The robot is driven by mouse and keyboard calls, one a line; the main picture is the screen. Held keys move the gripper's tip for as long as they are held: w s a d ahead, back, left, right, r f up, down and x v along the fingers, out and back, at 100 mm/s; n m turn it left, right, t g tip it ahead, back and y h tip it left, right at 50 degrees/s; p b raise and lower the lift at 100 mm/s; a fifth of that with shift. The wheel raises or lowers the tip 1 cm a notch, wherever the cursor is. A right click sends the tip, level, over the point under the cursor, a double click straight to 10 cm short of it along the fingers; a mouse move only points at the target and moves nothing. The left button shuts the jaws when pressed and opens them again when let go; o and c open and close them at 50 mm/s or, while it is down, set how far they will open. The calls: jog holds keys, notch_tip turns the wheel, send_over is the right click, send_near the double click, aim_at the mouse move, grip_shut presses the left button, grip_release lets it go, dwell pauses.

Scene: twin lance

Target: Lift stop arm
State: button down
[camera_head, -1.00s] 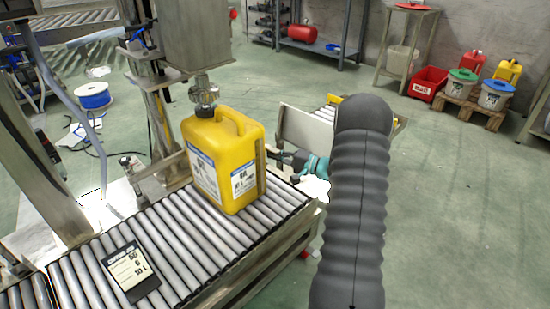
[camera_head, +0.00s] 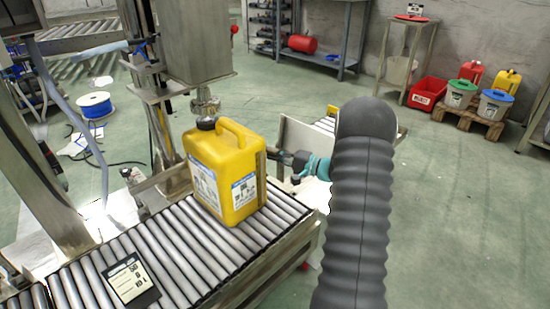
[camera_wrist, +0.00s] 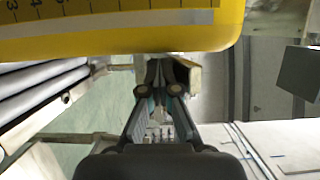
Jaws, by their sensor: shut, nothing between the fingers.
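A yellow jug (camera_head: 224,178) with a black cap stands upright on the roller conveyor (camera_head: 190,250), under a metal filling nozzle (camera_head: 205,105). A tan upright strip (camera_head: 261,178), which looks like the stop arm, is at the jug's right side. My gripper (camera_head: 277,155) is shut and empty, just right of the jug's upper part. In the wrist view its fingertips (camera_wrist: 157,70) meet just below the jug's edge (camera_wrist: 130,38). A tan block (camera_wrist: 188,75) is close to their right side; I cannot tell whether they touch it.
A black label card (camera_head: 130,279) lies on the near rollers. A pale panel (camera_head: 305,140) stands behind my gripper. A red bin (camera_head: 428,93) and lidded buckets (camera_head: 496,104) are far right. The right-hand floor is clear.

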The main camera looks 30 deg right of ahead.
jog(key=shift+w+a+r, duration=0.1)
jog(key=shift+w+r, duration=0.1)
jog(key=shift+r, duration=0.6)
jog(key=shift+w+a+r, duration=0.1)
jog(key=shift+w+r, duration=0.05)
jog(key=shift+r, duration=0.7)
jog(key=shift+w+r, duration=0.2)
jog(key=shift+r, duration=0.7)
jog(key=shift+w+a+r, duration=0.1)
jog(key=shift+w+r, duration=0.2)
jog(key=shift+r, duration=0.35)
jog(key=shift+w+a+r, duration=0.15)
jog(key=shift+w+r, duration=0.2)
jog(key=shift+r, duration=0.25)
jog(key=shift+w+a+r, duration=0.1)
jog(key=shift+w+r, duration=0.2)
jog(key=shift+r, duration=0.35)
jog(key=shift+w+a+r, duration=0.1)
jog(key=shift+w+r, duration=0.15)
jog(key=shift+r, duration=0.3)
jog(key=w+r, duration=0.1)
jog(key=r, duration=0.1)
jog(key=w+a+r, duration=0.1)
jog(key=w+r, duration=0.1)
jog(key=shift+w+a, duration=0.1)
jog(key=shift+w, duration=0.05)
